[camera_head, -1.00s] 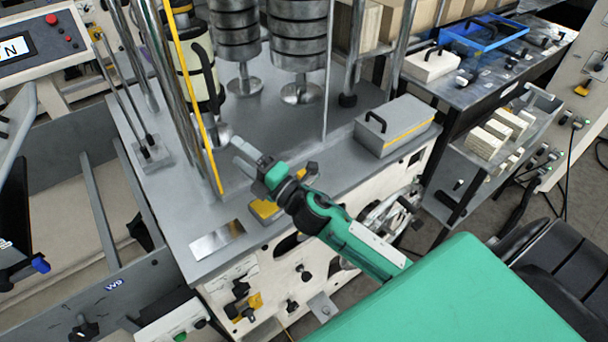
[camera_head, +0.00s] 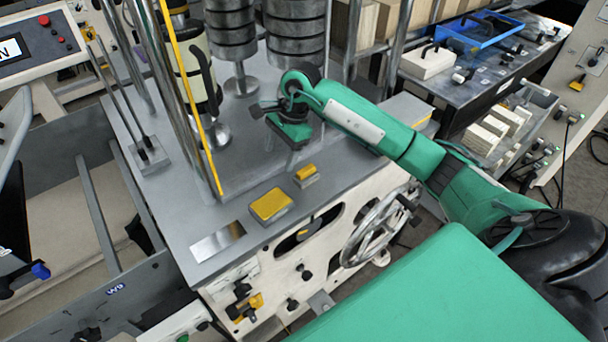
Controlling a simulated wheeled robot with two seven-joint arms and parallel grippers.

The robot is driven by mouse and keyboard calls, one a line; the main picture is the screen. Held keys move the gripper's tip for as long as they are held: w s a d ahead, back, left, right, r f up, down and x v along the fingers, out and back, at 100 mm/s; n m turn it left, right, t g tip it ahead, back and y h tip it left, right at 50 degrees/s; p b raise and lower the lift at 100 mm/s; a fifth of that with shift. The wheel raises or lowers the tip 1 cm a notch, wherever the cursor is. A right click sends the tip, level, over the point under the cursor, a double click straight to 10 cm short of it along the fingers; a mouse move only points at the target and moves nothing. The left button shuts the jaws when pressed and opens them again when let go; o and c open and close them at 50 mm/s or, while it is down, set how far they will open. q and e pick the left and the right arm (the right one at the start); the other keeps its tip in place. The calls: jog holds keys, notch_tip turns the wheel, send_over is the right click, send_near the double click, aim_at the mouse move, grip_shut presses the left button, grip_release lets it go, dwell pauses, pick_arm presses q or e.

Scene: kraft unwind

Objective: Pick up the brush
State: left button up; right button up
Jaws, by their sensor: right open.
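My right gripper (camera_head: 287,128) is above the grey machine top (camera_head: 235,180), in front of the stacked weights. Its fingers are mostly hidden beneath the green wrist, and I see nothing held in it. A larger yellow-topped block (camera_head: 271,205) and a smaller one (camera_head: 306,174) lie on the machine top, below the gripper in the picture. I cannot tell whether either is the brush; nothing else shows clearly as one. My left gripper is not in view.
Steel posts and a yellow upright strip (camera_head: 192,95) stand left of the gripper. Stacked weights (camera_head: 295,35) stand behind it. A grey box (camera_head: 411,106) is partly hidden by my right arm. A handwheel (camera_head: 372,228) is on the machine front.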

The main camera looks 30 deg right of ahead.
jog(key=d+r+h, duration=0.2)
jog(key=d+h, duration=0.1)
jog(key=d, duration=0.4)
jog(key=p, duration=0.3)
send_over(306, 169)
jog(key=shift+g, duration=0.4)
jog(key=f, duration=0.8)
jog(key=shift+a, duration=0.25)
jog(key=shift+f+p, duration=0.45)
jog(key=shift+p, duration=0.25)
jog(key=f+p, duration=0.1)
jog(key=f, duration=0.1)
jog(key=f+p, duration=0.1)
jog(key=shift+d+f+p, duration=0.2)
jog(key=shift+f+p, duration=0.1)
jog(key=shift+f, duration=0.5)
jog(key=shift+c, duration=0.4)
jog(key=c, duration=1)
